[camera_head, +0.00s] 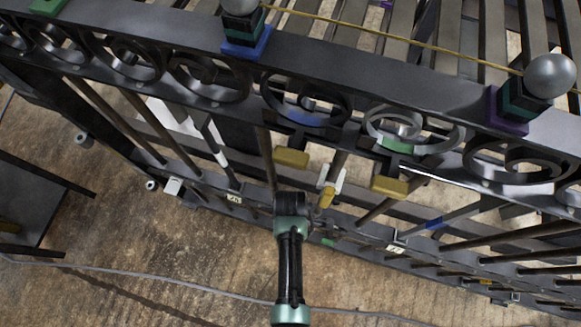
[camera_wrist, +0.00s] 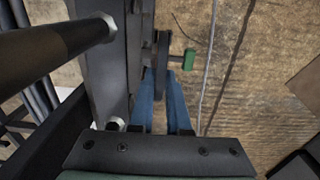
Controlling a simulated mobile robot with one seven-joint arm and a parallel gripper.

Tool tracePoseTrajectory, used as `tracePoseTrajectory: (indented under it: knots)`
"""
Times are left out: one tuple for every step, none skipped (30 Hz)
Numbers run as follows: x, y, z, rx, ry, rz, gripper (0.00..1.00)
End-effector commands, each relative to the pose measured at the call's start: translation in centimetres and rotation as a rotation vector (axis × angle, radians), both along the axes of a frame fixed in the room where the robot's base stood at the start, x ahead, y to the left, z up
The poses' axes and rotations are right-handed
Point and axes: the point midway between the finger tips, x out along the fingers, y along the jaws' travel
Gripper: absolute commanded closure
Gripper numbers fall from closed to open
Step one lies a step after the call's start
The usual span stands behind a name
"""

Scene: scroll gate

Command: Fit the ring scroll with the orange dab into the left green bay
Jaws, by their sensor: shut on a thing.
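My gripper (camera_wrist: 162,95) is shut on a dark grey piece (camera_wrist: 160,60), seen edge-on between its blue fingers in the wrist view. I cannot tell whether it is the named ring scroll, and I see no orange dab. A green block on a short stem (camera_wrist: 189,58) sticks out to its right. In the head view my dark wrist is in front of the gate, and the fingers are hidden. A row of ring scrolls runs along the gate (camera_head: 130,33). A lighter ring (camera_head: 374,122) has a green patch behind it; a darker ring (camera_head: 270,97) has blue. The left green bay is unclear.
Two yellow blocks (camera_head: 292,157) (camera_head: 390,187) sit below the rings. A white bracket (camera_head: 337,175) is between them. Ball-topped posts (camera_head: 550,77) with a yellow cord stand on the gate. In the wrist view a thick dark bar (camera_wrist: 50,52) is left. A cable (camera_head: 170,278) crosses the floor.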

Motion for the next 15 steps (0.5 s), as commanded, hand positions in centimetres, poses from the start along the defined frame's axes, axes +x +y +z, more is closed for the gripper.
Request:
tracePoseTrajectory:
  knots:
    - [0.05,0.0,-0.07,0.0,-0.001,0.0,1.0]
    - [0.05,0.0,-0.11,0.0,-0.001,0.0,1.0]
    - [0.05,0.0,-0.16,0.0,-0.001,0.0,1.0]
    - [0.06,0.0,-0.19,0.0,-0.001,0.0,1.0]
    - [0.06,0.0,-0.23,0.0,-0.001,0.0,1.0]
    - [0.06,0.0,-0.27,0.0,-0.001,0.0,1.0]
    - [0.06,0.0,-0.22,0.0,-0.001,0.0,0.8]
    - [0.06,0.0,-0.21,0.0,-0.001,0.0,0.74]
    - [0.05,0.0,-0.21,0.0,-0.001,0.0,0.67]
    - [0.05,-0.01,-0.21,0.0,-0.001,0.0,0.62]
    - [0.04,0.0,-0.21,0.0,-0.001,0.0,0.56]
    - [0.04,0.0,-0.22,0.0,-0.001,0.0,0.5]
    - [0.03,0.0,-0.22,0.0,-0.001,0.0,0.5]
    - [0.03,0.0,-0.22,0.0,-0.001,0.0,0.5]
    - [0.03,0.0,-0.22,0.0,-0.001,0.0,0.5]
